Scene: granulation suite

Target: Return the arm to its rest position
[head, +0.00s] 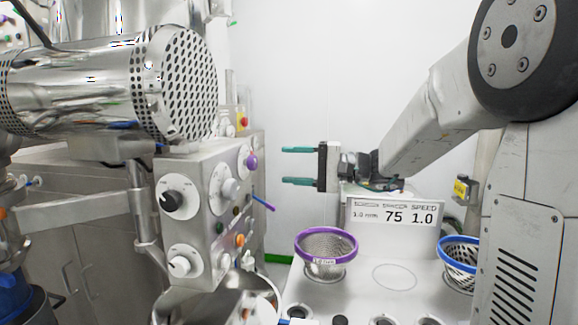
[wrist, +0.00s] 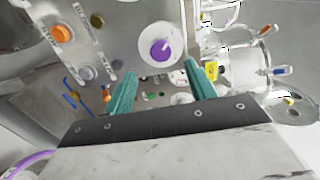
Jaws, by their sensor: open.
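My gripper (head: 299,167) has two teal fingers set apart and pointing left, with nothing between them. It is held in the air above and left of the white sign reading 75 and SPEED 1.0 (head: 394,215). My arm comes in from the upper right of the head view. In the wrist view my gripper (wrist: 160,85) is also open, and a purple-centred knob (wrist: 160,50) on a grey panel shows beyond the fingertips. The fingers look clear of the panel in the head view.
A steel machine with a perforated drum (head: 180,85) and a control box (head: 207,205) with knobs stands left. A purple-rimmed mesh basket (head: 326,246) sits below my gripper on a pale station. A blue-rimmed basket (head: 460,258) is at right. The air around the fingers looks free.

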